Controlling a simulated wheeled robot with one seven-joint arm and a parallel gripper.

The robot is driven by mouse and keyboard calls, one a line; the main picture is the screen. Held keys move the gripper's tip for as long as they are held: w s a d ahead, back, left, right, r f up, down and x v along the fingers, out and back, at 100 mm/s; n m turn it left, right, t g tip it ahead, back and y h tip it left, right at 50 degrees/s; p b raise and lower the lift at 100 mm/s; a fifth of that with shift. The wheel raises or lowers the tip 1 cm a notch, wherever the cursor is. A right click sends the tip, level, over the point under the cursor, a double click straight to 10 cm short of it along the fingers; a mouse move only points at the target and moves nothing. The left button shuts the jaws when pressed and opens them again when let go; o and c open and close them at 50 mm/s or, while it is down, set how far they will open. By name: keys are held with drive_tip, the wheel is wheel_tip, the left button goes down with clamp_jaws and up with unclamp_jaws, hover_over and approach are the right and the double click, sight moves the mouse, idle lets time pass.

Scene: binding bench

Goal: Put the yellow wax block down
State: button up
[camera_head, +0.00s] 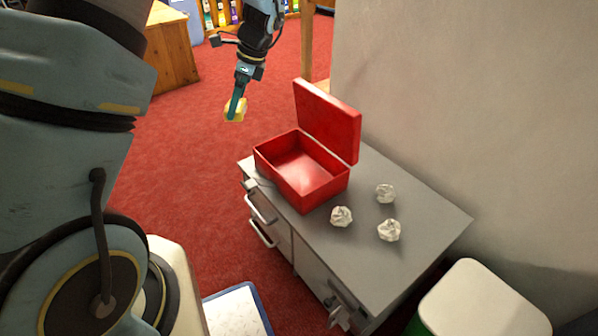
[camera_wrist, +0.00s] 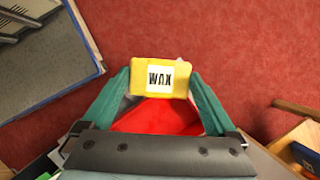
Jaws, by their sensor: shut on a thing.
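The yellow wax block (camera_head: 235,109) is held up in the air, left of the grey cabinet in the head view. Red carpet shows beyond the block in the wrist view. The block's underside is hidden in the head view.
A grey cabinet (camera_head: 425,222) holds an open, empty red box (camera_head: 297,165) with its lid raised. Several crumpled paper balls (camera_head: 341,216) lie right of the box. The cabinet's front right top is clear. A white-lidded bin (camera_head: 485,300) stands nearby. A wall rises behind.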

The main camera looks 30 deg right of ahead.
drive_tip(key=s+d+r+m+t+h+p, duration=0.1)
drive_tip(key=s+d+r+m+h, duration=0.15)
drive_tip(key=d+m, duration=0.35)
drive_tip(key=s+d+r+m+t+h, duration=0.1)
drive_tip(key=s+d+r+m, duration=0.2)
drive_tip(key=d, duration=0.5)
drive_tip(key=b, duration=0.5)
hover_over(292, 169)
drive_tip(key=s, duration=0.2)
drive_tip(key=shift+m, duration=0.4)
wheel_tip(292, 169, down, 23)
drive_tip(key=shift+w+d, duration=0.15)
drive_tip(key=shift+f+b, duration=0.7)
drive_tip(key=shift+f, duration=1.85)
drive_tip(key=shift+f, duration=0.1)
drive_tip(key=o, duration=1)
drive_tip(key=shift+o, duration=0.2)
drive_tip(key=p+v, duration=0.2)
drive_tip(key=v, duration=1)
drive_tip(key=shift+d+p, duration=0.2)
drive_tip(key=shift+p, duration=0.15)
